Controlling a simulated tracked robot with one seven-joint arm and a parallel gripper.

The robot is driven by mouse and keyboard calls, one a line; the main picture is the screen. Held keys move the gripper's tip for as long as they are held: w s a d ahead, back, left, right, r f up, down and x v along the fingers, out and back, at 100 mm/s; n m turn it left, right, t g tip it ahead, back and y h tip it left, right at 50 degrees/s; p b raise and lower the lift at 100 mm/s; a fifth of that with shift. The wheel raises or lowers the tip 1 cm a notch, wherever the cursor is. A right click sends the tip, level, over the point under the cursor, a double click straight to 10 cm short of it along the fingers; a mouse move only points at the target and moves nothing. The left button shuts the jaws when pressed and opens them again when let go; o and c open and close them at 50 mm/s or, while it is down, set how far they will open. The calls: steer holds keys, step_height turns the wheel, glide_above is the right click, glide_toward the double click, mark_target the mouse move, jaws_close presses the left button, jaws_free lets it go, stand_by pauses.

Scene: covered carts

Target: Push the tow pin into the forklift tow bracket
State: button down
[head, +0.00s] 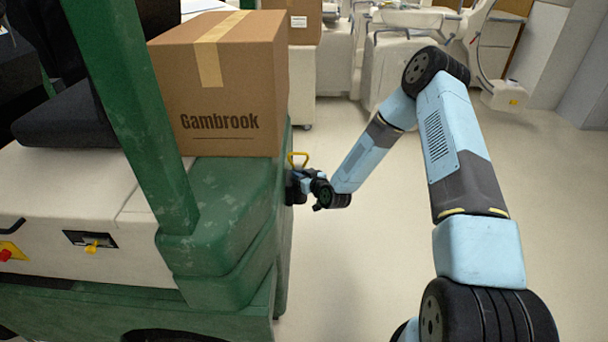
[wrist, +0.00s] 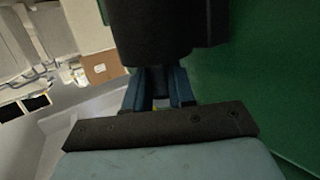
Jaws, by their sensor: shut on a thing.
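The tow pin's yellow loop handle (head: 298,154) stands up at the rear side of the green forklift (head: 215,285) in the head view. My gripper (head: 302,178) is just below the loop, shut on the tow pin, close against the forklift's side. In the wrist view my gripper's blue fingers (wrist: 156,92) reach up to a black block (wrist: 160,32), which looks like the tow bracket. A small yellow bit of the pin (wrist: 155,108) shows between the fingers. The pin's lower part is hidden, so I cannot tell how deep it sits in the bracket.
A cardboard box (head: 222,85) marked "Gambrook" rests on the forklift's rear, above and left of my gripper. The green post (head: 130,110) stands left of the box. White equipment (head: 395,60) is at the back. The floor (head: 370,270) right of the forklift is clear.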

steer(key=shift+f, duration=0.15)
steer(key=c, duration=0.9)
jaws_free()
steer(key=shift+o, duration=0.2)
steer(key=shift+f, duration=0.1)
steer(key=shift+d, duration=0.1)
steer(key=v, duration=1.3)
steer(key=shift+s+d, duration=0.15)
steer(key=shift+s, duration=0.1)
